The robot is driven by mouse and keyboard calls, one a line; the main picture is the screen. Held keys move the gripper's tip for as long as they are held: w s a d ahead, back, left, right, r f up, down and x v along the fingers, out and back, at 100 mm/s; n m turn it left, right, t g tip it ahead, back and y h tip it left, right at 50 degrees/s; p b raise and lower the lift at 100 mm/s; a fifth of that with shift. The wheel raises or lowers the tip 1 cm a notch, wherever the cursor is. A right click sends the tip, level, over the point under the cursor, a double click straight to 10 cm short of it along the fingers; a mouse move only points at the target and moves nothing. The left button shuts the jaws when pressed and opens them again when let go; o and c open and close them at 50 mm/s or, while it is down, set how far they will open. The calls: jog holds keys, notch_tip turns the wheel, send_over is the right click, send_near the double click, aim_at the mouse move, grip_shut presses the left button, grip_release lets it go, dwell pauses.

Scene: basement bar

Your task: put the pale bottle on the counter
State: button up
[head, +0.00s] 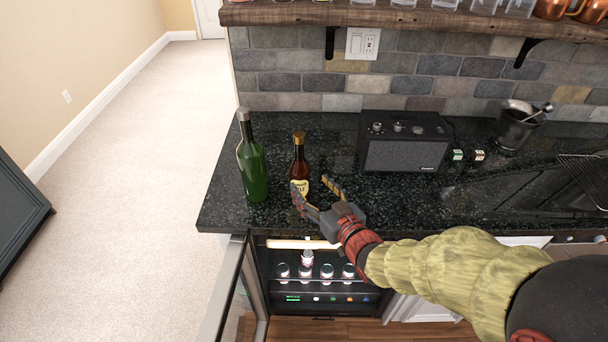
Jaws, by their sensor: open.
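My gripper (309,183) is open above the front edge of the black counter (400,205), fingers pointing toward the back left. A brown bottle (299,157) with a gold cap and cream label stands upright on the counter at the fingertips. The left finger overlaps its lower part. I cannot tell whether the fingers touch it. A taller green bottle (252,165) stands upright to its left. In the open cooler below, a bottle with a pale top (307,258) stands among several light-topped containers. No bottle is plainly pale overall, so I cannot tell which is meant.
A black radio (404,142) stands behind and right of the gripper. A metal mortar (516,128) is farther right. The cooler door (228,295) stands open at the counter's left front. A wooden shelf (400,15) with glasses and copper mugs hangs above. Counter between radio and front edge is clear.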

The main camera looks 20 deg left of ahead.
jog(key=shift+p+v, duration=0.35)
jog(key=shift+v, duration=1.9)
jog(key=d+r+m+g+h, duration=0.1)
jog(key=d+r+m+h, duration=0.25)
jog(key=d, duration=0.65)
jog(key=d+r+m+h, duration=0.25)
jog(key=d+h, duration=0.25)
jog(key=d, duration=0.5)
jog(key=s+d+r+m+g+h, duration=0.1)
jog(key=s+d, duration=0.3)
jog(key=s, duration=0.6)
jog(key=s+d+r+m+g+h, duration=0.1)
jog(key=s+d+g, duration=0.3)
jog(key=s, duration=0.7)
jog(key=shift+s+d, duration=0.25)
jog(key=shift+d, duration=0.25)
